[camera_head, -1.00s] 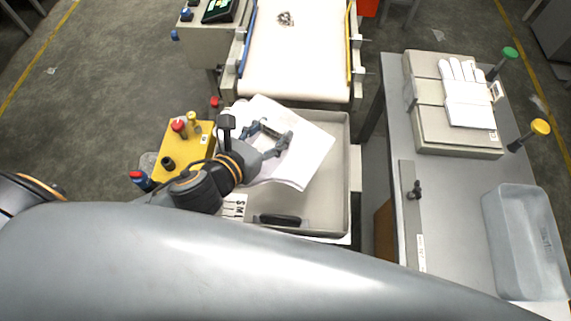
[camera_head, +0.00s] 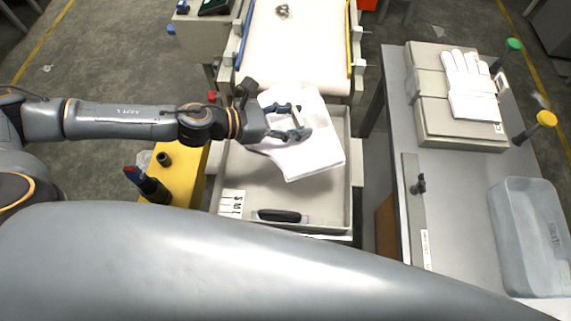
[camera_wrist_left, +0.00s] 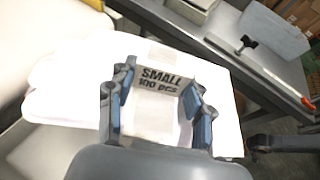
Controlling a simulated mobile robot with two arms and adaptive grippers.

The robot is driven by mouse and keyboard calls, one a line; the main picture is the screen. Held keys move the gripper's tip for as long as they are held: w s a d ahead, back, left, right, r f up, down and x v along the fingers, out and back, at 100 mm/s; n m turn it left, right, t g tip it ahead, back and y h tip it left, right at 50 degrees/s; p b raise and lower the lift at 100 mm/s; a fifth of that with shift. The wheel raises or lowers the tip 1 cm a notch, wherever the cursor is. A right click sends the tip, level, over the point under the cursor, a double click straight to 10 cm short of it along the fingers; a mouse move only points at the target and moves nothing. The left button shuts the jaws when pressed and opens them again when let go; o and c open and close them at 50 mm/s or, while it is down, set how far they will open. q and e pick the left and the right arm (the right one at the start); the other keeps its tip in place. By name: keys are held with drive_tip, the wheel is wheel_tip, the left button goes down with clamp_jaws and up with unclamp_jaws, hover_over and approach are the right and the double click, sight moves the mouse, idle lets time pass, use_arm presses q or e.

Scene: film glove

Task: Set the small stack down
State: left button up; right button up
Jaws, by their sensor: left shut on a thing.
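The small stack (camera_head: 318,157) is a flat white pile over the back part of the grey tray (camera_head: 240,172). In the left wrist view the stack (camera_wrist_left: 215,80) carries a band marked "SMALL 100 pcs" (camera_wrist_left: 158,85). My left gripper (camera_head: 300,122) is shut on the stack at this band, with its blue-padded fingers on either side. I cannot tell whether the stack touches the tray floor. My right gripper is not in view.
The tray has a black handle (camera_head: 280,215) and a size card (camera_head: 231,202) at its front. A conveyor (camera_head: 295,50) lies behind it. The right bench holds a box with a white glove (camera_head: 470,85) and a clear grey bin (camera_head: 530,235). A yellow box (camera_head: 185,180) stands left.

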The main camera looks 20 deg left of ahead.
sight(281, 128)
use_arm(q)
drive_tip(key=shift+w+a+f+m+g+h+b, duration=0.25)
drive_tip(key=shift+a+f+m+g, duration=0.15)
drive_tip(key=shift+a+g, duration=0.1)
drive_tip(key=shift+w+a+f+m+g+h+b, duration=0.15)
drive_tip(key=shift+w+a+f+m+g, duration=0.05)
drive_tip(key=shift+a+f+m+g, duration=0.2)
drive_tip(key=w+a+m+g+h+b, duration=0.1)
drive_tip(key=w+a+m+g+b, duration=0.15)
drive_tip(key=a, duration=0.65)
drive_tip(key=shift+m+g, duration=0.35)
drive_tip(key=shift+g, duration=0.1)
drive_tip(key=s+d+f+p, duration=0.1)
drive_tip(key=d, duration=0.1)
drive_tip(key=s+d+f+p, duration=0.1)
drive_tip(key=d, duration=0.2)
drive_tip(key=s+d+f+p, duration=0.1)
drive_tip(key=d+p, duration=0.1)
drive_tip(key=shift+d, duration=0.2)
drive_tip(key=d+f, duration=0.2)
drive_tip(key=f, duration=0.1)
drive_tip(key=s+d+f, duration=0.1)
drive_tip(key=d+f, duration=0.1)
drive_tip(key=shift+f, duration=0.2)
drive_tip(key=f, duration=0.2)
drive_tip(key=d+f, duration=0.1)
drive_tip(key=shift+s+f+p, duration=0.2)
drive_tip(key=shift+s+p, duration=0.05)
drive_tip(key=shift+p, duration=0.1)
drive_tip(key=shift+f, duration=0.5)
